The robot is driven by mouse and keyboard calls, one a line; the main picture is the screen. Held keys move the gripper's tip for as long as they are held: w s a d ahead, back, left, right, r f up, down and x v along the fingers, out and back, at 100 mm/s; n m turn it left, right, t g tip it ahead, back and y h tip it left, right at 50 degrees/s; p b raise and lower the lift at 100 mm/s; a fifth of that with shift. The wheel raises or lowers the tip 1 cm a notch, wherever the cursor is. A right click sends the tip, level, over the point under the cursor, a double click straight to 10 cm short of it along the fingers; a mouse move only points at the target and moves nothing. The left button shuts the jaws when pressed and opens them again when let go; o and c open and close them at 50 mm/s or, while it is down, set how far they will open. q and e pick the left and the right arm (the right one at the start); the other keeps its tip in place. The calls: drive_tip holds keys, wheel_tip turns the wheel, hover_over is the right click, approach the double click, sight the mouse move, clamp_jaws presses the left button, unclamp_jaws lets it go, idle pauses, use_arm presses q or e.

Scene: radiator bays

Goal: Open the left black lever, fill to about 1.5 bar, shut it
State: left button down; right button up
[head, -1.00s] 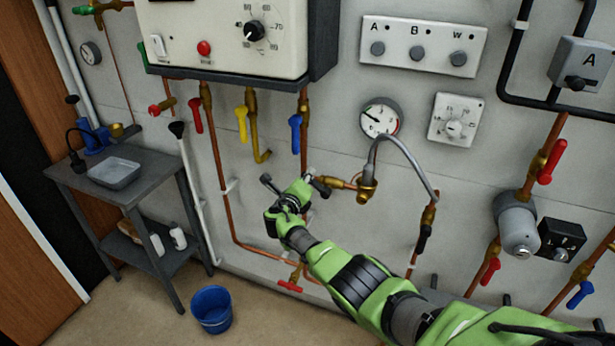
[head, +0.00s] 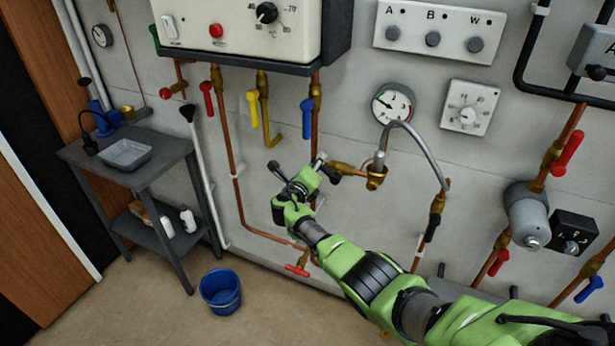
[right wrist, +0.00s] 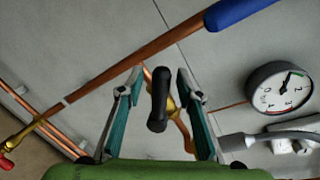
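The left black lever (right wrist: 158,100) stands between the fingers of my right gripper (right wrist: 160,74) in the right wrist view, with a gap on each side. That gripper is open. In the head view my right gripper (head: 298,168) is at the left end of the brass valve (head: 345,168), and its body partly hides the lever. The pressure gauge (head: 392,105) hangs above the hose and also shows in the right wrist view (right wrist: 283,88); its needle is too small to read surely. My left gripper is not in view.
A grey braided hose (head: 420,150) arches from the left valve to a second black lever (head: 432,228) at the right. A blue lever (head: 307,118) and a yellow lever (head: 252,108) are above the gripper. A blue bucket (head: 220,290) stands on the floor.

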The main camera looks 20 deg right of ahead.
drive_tip(key=v, duration=1)
drive_tip(key=shift+s, duration=0.3)
drive_tip(key=shift+a, duration=0.15)
idle(6.5)
